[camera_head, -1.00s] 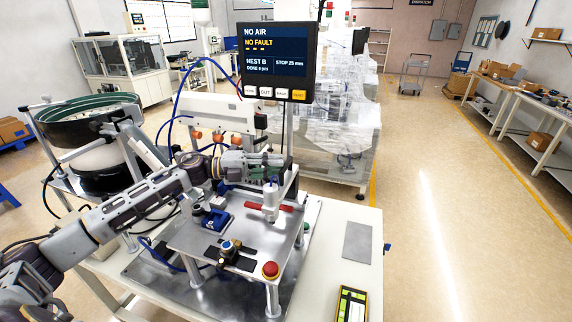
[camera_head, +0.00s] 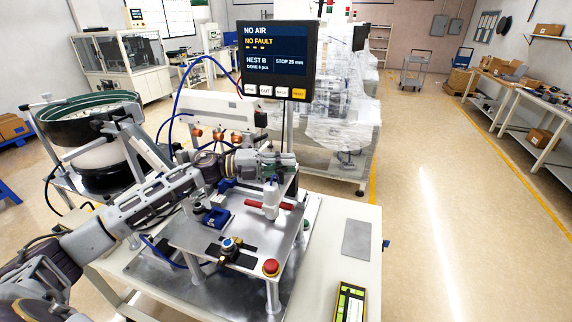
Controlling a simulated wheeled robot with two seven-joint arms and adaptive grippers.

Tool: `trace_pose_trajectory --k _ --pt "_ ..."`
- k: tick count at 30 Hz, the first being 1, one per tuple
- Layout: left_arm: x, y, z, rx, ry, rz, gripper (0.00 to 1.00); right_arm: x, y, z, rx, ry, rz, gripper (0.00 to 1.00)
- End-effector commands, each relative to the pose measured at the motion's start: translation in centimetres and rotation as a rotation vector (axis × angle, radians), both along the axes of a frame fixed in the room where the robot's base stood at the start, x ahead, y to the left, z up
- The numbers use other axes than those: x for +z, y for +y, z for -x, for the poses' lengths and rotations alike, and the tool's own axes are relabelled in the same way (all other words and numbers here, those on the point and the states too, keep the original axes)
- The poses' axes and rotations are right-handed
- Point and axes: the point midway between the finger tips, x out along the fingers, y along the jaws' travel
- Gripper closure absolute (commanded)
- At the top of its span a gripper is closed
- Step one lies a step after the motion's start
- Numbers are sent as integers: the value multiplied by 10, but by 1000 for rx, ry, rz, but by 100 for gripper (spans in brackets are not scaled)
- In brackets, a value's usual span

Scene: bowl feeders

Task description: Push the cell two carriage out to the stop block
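My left arm reaches in from the left over the metal plate (camera_head: 190,232) of the bench station. Its gripper (camera_head: 284,161) is at the back right of the plate, above and behind a white upright cylinder (camera_head: 270,200) beside a red bar (camera_head: 285,206). Its fingers are small and partly hidden, so I cannot tell if they are open or touching anything. A blue block with a dark top (camera_head: 214,217) sits on the plate left of the cylinder. A black fixture with a round knob (camera_head: 230,246) is nearer the front. I cannot tell which part is the cell two carriage or the stop block. My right gripper is out of view.
A display (camera_head: 276,60) reads NO AIR, NO FAULT, NEST B, STOP 25 mm. A red button (camera_head: 271,267) is at the plate's front corner. A bowl feeder (camera_head: 90,115) stands at left. A grey pad (camera_head: 357,238) and a yellow-edged device (camera_head: 350,302) lie on the bench's right.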

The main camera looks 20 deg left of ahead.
Motion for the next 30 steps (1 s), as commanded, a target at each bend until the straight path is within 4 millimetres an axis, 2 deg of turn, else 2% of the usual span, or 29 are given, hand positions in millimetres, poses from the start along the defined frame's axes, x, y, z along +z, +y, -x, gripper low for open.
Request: trace_pose_trajectory --k 3,16,30 --pt "0 0 0 0 0 0 100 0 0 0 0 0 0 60" --pt "-2 6 0 1 2 -1 100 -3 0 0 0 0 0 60" --pt "-5 63 3 2 4 -4 100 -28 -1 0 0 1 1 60"
